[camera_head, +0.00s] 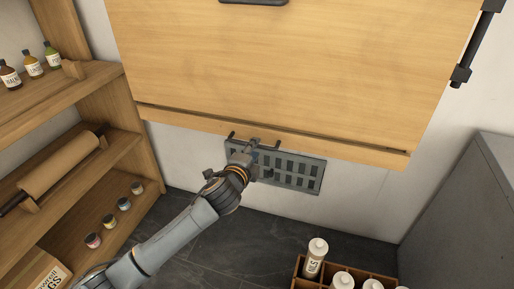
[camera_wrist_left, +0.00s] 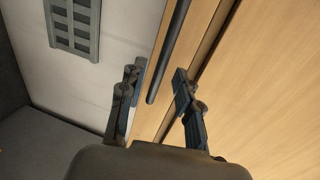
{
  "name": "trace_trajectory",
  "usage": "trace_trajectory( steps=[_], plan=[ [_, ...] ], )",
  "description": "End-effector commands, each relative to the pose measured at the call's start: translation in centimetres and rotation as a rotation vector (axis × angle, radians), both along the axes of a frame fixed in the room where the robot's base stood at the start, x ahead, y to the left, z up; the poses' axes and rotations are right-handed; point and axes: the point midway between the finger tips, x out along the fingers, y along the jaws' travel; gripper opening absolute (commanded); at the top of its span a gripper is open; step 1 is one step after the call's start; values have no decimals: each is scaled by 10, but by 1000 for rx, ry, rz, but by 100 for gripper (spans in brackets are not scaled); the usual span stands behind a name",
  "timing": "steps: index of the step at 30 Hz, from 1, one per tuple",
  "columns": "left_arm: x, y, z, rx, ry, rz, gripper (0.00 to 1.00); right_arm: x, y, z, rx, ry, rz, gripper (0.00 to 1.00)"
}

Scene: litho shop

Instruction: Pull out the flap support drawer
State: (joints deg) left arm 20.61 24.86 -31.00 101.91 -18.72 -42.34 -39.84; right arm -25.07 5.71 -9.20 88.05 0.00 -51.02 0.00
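The flap support drawer (camera_head: 345,146) is a narrow light-wood strip along the bottom of a wall-mounted wooden cabinet, under a dark seam. A dark bar handle (camera_head: 278,143) sits near its lower left part. My left gripper (camera_head: 254,146) is at this handle and hides its middle. In the left wrist view the dark handle bar (camera_wrist_left: 168,52) runs between the two spread fingers of my left gripper (camera_wrist_left: 160,75). The fingers look open, with gaps beside the bar; contact cannot be made out. The drawer front (camera_wrist_left: 197,45) looks flush with the cabinet. My right gripper is out of view.
A large wooden flap (camera_head: 290,70) is above the drawer. A grey grille (camera_head: 300,173) is on the wall behind. Wooden shelves (camera_head: 95,75) with bottles and a roller stand at left. A bottle crate (camera_head: 300,268) and grey cabinet (camera_head: 450,220) are at right.

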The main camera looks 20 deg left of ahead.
Motion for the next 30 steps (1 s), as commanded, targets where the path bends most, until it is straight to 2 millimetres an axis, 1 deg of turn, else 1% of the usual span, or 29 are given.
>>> trace_trajectory(
  steps=[1,3,7,12,18,23,30],
  plan=[
    [8,-1,-2,-1,-1,0,33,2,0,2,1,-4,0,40],
    [17,-1,-4,0,0,0,33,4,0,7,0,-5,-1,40],
    [27,-1,-6,0,0,0,33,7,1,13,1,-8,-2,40],
    [32,-2,-7,-1,0,-1,33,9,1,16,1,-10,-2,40],
    [32,-2,-6,-1,0,-1,33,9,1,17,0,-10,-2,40],
    [31,-1,-7,-1,0,-1,1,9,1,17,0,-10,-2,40],
    [31,-1,-7,-1,0,0,0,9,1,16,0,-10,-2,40]
  ],
)
